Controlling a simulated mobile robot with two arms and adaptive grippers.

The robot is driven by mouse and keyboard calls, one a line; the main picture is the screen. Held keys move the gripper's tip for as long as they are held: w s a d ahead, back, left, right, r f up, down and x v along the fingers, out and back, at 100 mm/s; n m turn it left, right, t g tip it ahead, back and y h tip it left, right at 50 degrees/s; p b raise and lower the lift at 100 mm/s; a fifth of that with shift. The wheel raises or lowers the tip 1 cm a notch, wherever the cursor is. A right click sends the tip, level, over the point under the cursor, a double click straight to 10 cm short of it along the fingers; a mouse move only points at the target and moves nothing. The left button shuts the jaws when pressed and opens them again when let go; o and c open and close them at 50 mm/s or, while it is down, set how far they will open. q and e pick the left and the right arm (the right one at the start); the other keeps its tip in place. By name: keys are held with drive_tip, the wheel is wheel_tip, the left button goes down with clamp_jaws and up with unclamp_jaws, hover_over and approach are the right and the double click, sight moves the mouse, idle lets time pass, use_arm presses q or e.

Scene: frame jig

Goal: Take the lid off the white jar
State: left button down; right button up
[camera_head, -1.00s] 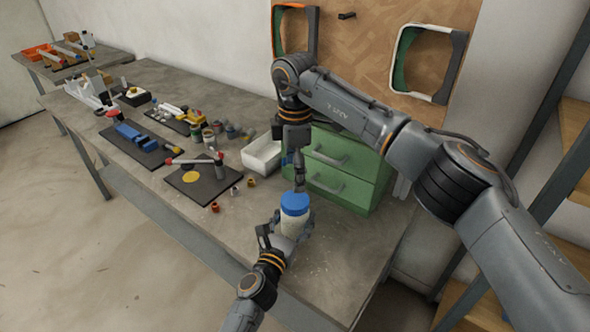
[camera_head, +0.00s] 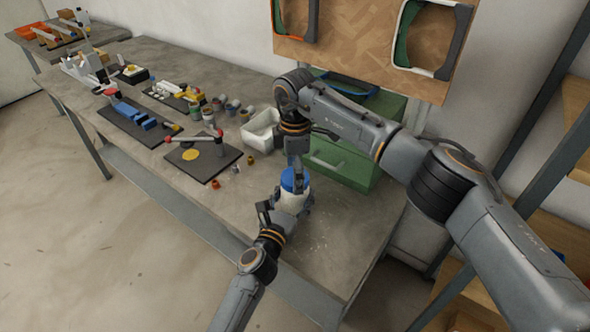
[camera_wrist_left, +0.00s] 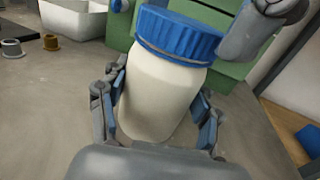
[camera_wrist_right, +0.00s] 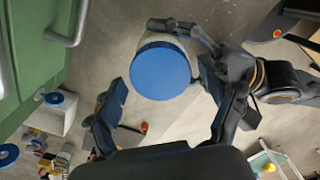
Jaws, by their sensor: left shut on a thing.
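My left gripper (camera_head: 286,211) is shut around the jar's body. In the left wrist view, its blue-padded fingers sit on both sides of the white jar (camera_wrist_left: 155,95), below the ribbed blue lid (camera_wrist_left: 180,35). My right gripper (camera_head: 297,182) points down at the lid from above. In the right wrist view its fingers (camera_wrist_right: 163,100) are spread, with the round lid top (camera_wrist_right: 160,70) between and ahead of them. Whether a finger touches the lid is unclear.
A green drawer cabinet (camera_head: 340,160) stands close behind the jar, with a white bin (camera_head: 260,128) to its left. Small cups and a black mat (camera_head: 190,165) with a red-ended tool lie further left. The bench near the jar's right is clear.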

drive_tip(key=c, duration=1)
drive_tip(key=n, duration=0.4)
drive_tip(key=shift+n, duration=0.3)
drive_tip(key=shift+c, duration=0.2)
drive_tip(key=n, duration=0.9)
drive_tip(key=shift+n, duration=0.4)
drive_tip(key=n, duration=0.7)
drive_tip(key=shift+n, duration=0.4)
drive_tip(key=n, duration=1.1)
drive_tip(key=shift+r+n, duration=0.1)
drive_tip(key=shift+n, duration=0.3)
drive_tip(key=n, duration=0.3)
drive_tip(key=shift+n, duration=0.4)
drive_tip(key=n, duration=0.5)
